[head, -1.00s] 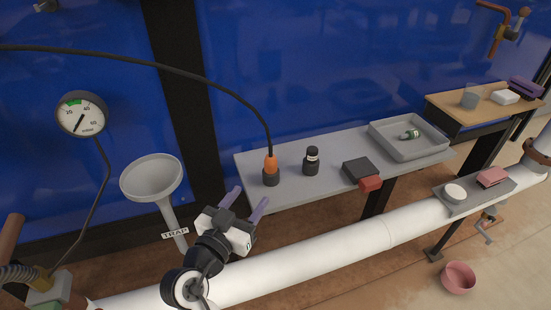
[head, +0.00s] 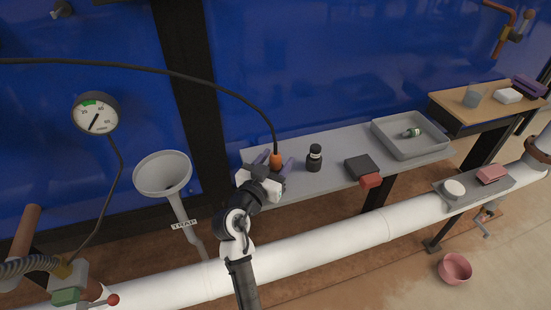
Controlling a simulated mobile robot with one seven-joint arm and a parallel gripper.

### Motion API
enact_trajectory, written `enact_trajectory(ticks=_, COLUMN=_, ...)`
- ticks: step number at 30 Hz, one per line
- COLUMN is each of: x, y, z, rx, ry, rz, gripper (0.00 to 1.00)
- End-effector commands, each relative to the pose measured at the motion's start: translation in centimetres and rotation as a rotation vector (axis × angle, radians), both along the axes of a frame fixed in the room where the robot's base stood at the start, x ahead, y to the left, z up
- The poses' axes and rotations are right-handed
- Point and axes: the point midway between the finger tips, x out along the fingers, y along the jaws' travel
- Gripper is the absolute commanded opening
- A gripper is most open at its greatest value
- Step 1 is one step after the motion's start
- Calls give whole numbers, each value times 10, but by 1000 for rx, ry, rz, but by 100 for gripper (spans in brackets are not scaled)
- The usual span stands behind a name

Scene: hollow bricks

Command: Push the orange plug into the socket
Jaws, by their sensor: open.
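The orange plug (head: 277,161) stands upright near the left end of the grey shelf (head: 330,172), with a black cable rising from its top. The dark socket under it is hidden behind my gripper, so I cannot tell how deep the plug sits. My gripper (head: 274,164) is open at the plug. Its two purple fingers show one on each side of the orange body, and I cannot tell whether they touch it.
A small black bottle (head: 314,158) stands right of the plug, then a dark block with a red end (head: 363,169) and a grey tray (head: 410,148). A funnel (head: 163,175) is on the left. The black cable (head: 180,73) arches overhead. A white pipe (head: 330,246) runs in front of the shelf.

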Motion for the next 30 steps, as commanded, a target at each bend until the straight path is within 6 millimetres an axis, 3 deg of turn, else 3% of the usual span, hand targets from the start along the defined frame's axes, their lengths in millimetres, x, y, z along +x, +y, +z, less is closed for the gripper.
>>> enact_trajectory(ticks=6, x=0, y=0, z=-1, rx=0, ry=0, rz=0, gripper=50)
enact_trajectory(ticks=17, x=0, y=0, z=0, rx=0, ry=0, rz=0, gripper=5)
enact_trajectory(ticks=25, x=0, y=0, z=1, rx=0, ry=-1, rz=0, gripper=5)
enact_trajectory(ticks=30, x=0, y=0, z=14, rx=1, ry=-4, rz=0, gripper=5)
